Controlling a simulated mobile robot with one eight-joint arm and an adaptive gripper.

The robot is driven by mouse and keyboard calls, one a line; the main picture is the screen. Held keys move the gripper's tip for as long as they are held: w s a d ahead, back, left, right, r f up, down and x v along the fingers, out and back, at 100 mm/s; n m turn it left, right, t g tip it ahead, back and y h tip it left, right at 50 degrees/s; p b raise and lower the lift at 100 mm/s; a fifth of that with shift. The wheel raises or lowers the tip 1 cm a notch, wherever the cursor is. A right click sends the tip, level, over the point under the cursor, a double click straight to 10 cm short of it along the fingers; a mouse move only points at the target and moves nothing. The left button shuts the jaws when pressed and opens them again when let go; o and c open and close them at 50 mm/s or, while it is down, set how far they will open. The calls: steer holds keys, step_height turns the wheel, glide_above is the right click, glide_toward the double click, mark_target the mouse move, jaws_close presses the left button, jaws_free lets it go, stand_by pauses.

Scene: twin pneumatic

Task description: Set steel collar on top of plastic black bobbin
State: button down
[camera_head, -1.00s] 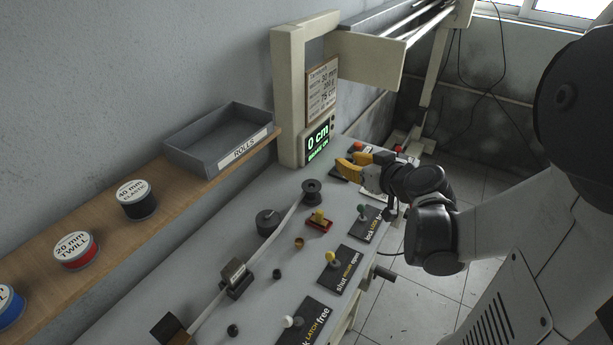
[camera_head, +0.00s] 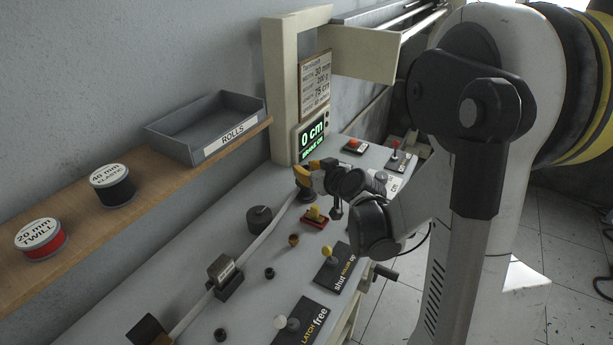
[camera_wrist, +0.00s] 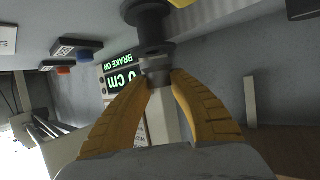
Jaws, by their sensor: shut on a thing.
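The black plastic bobbin (camera_head: 306,198) stands on the bench below the display, partly hidden by my gripper in the head view. In the wrist view, which is upside down, the bobbin (camera_wrist: 148,22) shows its spool shape at the top. My gripper (camera_wrist: 160,77) has its yellow fingers shut on the grey steel collar (camera_wrist: 156,66). The collar is in line with the bobbin, at its upper end; I cannot tell whether they touch. In the head view my gripper (camera_head: 304,174) is right over the bobbin, and the collar is too small to make out.
The display post (camera_head: 281,95) stands close behind. A pale strap (camera_head: 250,248) runs along the bench from the bobbin. A dark round weight (camera_head: 259,218), a red block with a yellow knob (camera_head: 314,217) and a brass cup (camera_head: 293,240) are near. A grey rolls tray (camera_head: 205,128) sits on the shelf.

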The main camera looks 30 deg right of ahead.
steer(key=shift+f, duration=0.25)
steer(key=shift+f+b, duration=0.3)
steer(key=shift+f, duration=0.15)
steer(key=c, duration=1.3)
jaws_free()
steer(key=shift+r, duration=0.1)
steer(key=shift+o, duration=0.2)
steer(key=shift+r, duration=0.1)
steer(key=shift+r+p, duration=0.35)
steer(key=shift+p, duration=0.2)
steer(key=p+v, duration=0.4)
steer(key=v, duration=0.8)
steer(key=s+a+r+g+y, duration=0.1)
steer(key=s+a+g, duration=0.35)
steer(key=a, duration=0.55)
steer(key=s+a+r+g+h, duration=0.1)
steer(key=s+a+r+g, duration=0.1)
steer(key=s, duration=0.9)
steer(key=shift+a, duration=0.5)
